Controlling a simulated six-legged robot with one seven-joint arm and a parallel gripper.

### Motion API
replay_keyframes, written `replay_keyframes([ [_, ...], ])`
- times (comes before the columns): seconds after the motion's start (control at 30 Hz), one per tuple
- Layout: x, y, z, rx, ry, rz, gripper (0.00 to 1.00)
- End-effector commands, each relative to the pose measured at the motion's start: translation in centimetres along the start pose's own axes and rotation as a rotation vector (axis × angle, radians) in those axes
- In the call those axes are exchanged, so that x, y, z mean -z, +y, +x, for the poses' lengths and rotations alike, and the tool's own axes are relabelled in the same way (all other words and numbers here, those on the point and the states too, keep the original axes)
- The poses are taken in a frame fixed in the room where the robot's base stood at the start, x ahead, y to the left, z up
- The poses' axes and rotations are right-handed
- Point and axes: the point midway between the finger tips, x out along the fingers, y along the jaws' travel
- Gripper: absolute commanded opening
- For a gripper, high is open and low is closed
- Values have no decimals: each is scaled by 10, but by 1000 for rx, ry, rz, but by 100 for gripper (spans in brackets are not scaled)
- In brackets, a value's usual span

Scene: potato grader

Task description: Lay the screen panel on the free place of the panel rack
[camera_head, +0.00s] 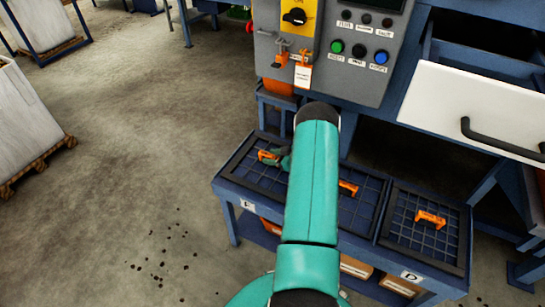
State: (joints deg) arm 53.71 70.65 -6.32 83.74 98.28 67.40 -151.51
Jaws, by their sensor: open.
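The panel rack (232,187) is a low blue frame below the control cabinet. Dark mesh screen panels with orange handles lie on it. The left panel (258,180) has its orange handle (266,155) at its upper part. The middle panel (362,211) is partly hidden behind my teal arm. The right panel (437,239) lies above a "D" label. My gripper (275,158) is open, close beside the left panel's handle. My arm hides part of it, and I cannot tell whether it touches the handle. No empty place shows clearly on the rack.
The control cabinet (352,75) with buttons and a yellow rotary switch (294,17) stands behind the rack. Orange padlocks and a tag (303,76) hang on it. A white drawer (470,110) juts out at right. Brown boxes (355,267) lie under the rack. Open floor lies left.

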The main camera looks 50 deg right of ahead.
Motion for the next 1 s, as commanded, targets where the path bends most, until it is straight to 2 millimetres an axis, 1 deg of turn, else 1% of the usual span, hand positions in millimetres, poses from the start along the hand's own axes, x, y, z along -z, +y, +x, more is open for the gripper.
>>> replay_keyframes([
  [0.03,-2,-1,0,1,-4,3,47],
  [0.17,-2,0,-6,-1,-3,3,47],
  [0.27,-1,1,-19,-2,-3,1,47],
  [0.7,0,1,-112,-3,1,0,47],
  [0.83,0,1,-130,-2,1,0,47],
  [1.0,0,0,-138,0,1,0,47],
])
